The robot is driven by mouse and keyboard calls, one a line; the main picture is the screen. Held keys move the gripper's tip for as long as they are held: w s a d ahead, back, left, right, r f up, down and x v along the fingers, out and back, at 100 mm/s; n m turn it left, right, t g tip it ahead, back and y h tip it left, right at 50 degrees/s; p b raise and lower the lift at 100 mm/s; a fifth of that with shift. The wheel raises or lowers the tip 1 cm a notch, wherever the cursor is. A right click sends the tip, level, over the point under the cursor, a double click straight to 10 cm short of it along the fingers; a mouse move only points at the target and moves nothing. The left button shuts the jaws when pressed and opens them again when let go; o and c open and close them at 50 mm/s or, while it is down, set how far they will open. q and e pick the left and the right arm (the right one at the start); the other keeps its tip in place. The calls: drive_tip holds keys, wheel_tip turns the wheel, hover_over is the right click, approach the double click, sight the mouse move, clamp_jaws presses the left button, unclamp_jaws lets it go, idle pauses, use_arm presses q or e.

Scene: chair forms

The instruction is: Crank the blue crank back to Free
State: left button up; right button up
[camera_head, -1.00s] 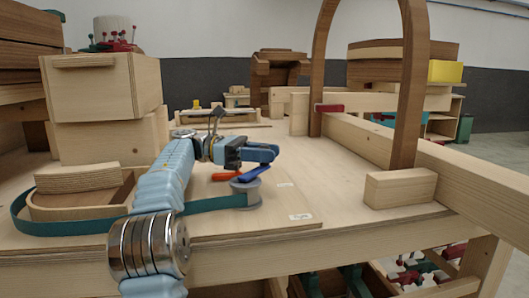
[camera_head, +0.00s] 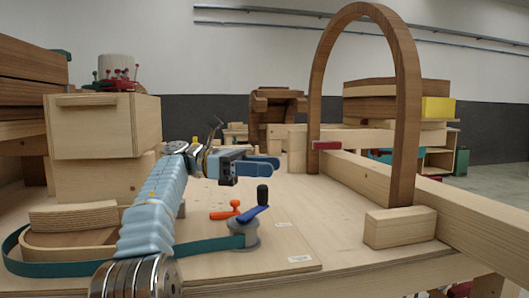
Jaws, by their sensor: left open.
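The blue crank (camera_head: 252,214) with its upright black knob (camera_head: 262,194) sits on a grey drum (camera_head: 243,233) on the wooden board. The crank arm points up and to the right in the picture. A teal strap (camera_head: 205,246) runs from the drum to the left around a curved wooden form (camera_head: 70,233). My left gripper (camera_head: 268,168) is open and empty above the crank knob, apart from it, with its fingers pointing right. Two small white labels, one (camera_head: 283,225) and another (camera_head: 300,259), lie right of the drum; their text is too small to read. My right gripper is out of view.
A tall wooden arch (camera_head: 405,120), a long beam (camera_head: 440,203) and a wooden block (camera_head: 400,227) are at right. Stacked wooden boxes (camera_head: 105,125) with a pincushion (camera_head: 117,75) stand at left. The board right of the drum is clear.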

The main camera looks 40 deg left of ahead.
use_arm(q)
drive_tip(key=s+d+r+b, duration=0.3)
drive_tip(key=s+d+r, duration=0.3)
drive_tip(key=s+d, duration=0.1)
drive_tip(key=shift+s, duration=0.45)
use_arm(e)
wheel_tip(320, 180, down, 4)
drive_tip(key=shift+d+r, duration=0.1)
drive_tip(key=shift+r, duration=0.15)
use_arm(q)
drive_tip(key=shift+c, duration=0.5)
